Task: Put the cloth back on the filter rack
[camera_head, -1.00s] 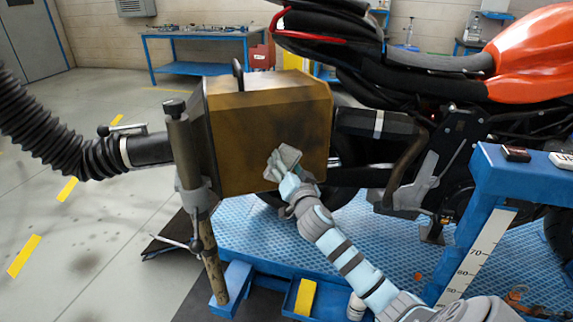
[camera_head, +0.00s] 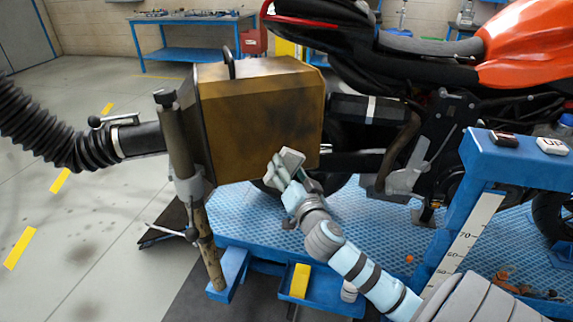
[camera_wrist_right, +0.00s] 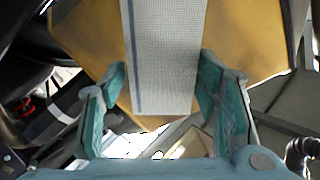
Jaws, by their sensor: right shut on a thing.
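My right gripper (camera_head: 287,174) is in front of the lower right part of a brownish-yellow box (camera_head: 260,115). It is shut on a pale cloth (camera_head: 292,158), which sticks up past the fingertips. In the right wrist view, the cloth (camera_wrist_right: 165,55) is a flat white strip with a blue line along its left side, between the green fingers of the gripper (camera_wrist_right: 162,80). The yellow box (camera_wrist_right: 245,40) shows behind it. I cannot tell whether the cloth touches the box. No filter rack can be told apart with certainty. My left gripper is not in view.
A black ribbed hose (camera_head: 45,130) joins the box from the left, beside an upright post (camera_head: 182,140). The motorcycle (camera_head: 440,60) stands right of the box on a blue lift platform (camera_head: 350,225). A blue frame (camera_head: 515,165) with a scale stands at right.

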